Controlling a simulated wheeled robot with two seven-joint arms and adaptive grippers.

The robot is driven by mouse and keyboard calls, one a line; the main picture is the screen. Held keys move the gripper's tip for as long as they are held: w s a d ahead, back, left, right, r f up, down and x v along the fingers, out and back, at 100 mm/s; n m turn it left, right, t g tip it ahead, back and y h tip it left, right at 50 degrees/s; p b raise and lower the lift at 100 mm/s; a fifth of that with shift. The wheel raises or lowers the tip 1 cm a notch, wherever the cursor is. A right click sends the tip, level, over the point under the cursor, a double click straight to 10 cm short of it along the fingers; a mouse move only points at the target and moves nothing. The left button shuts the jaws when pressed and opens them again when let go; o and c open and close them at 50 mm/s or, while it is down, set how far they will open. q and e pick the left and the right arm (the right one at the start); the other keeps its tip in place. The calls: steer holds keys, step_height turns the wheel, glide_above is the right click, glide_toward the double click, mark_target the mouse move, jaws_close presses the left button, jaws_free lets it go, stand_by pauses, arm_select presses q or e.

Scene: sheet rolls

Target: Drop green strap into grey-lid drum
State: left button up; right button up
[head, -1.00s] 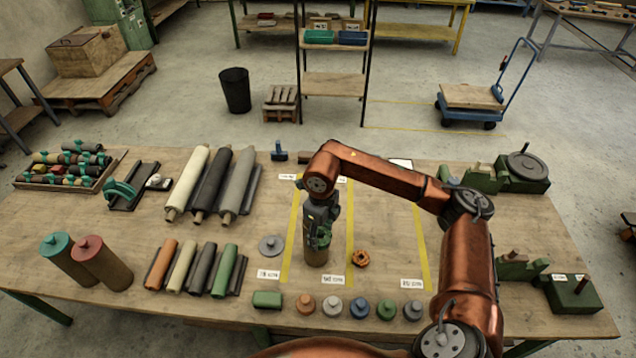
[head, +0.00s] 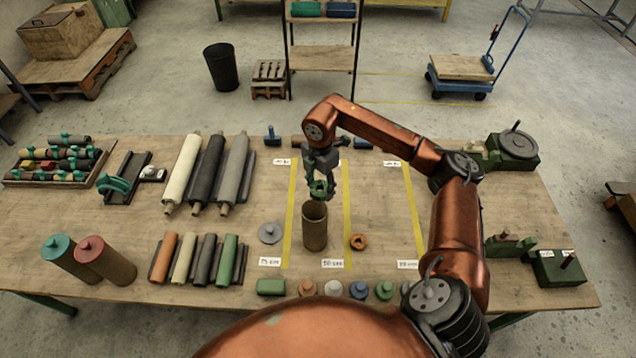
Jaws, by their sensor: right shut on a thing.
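An open brown drum (head: 315,228) stands upright on the table between two yellow lines. My right gripper (head: 320,194) points down just above and behind the drum's mouth. It is shut on a small green strap (head: 321,187), which hangs above the rim and apart from it. A grey lid (head: 270,233) with a knob lies flat on the table to the left of the drum. My left gripper is not in view.
Short rolls (head: 183,258) and long rolls (head: 208,172) lie between. Several knobbed caps (head: 332,288) line the front edge. A green box (head: 558,268) is at right.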

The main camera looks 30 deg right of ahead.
mark_target(320, 196)
steer(key=shift+f+b, duration=0.4)
steer(key=shift+f, duration=0.4)
step_height(320, 196, down, 4)
steer(key=shift+f+b, duration=0.1)
steer(key=shift+b, duration=1)
steer(key=o, duration=1.3)
steer(key=shift+r, duration=0.2)
step_height(320, 196, up, 12)
steer(key=shift+f, duration=0.15)
steer(key=shift+s+f, duration=0.1)
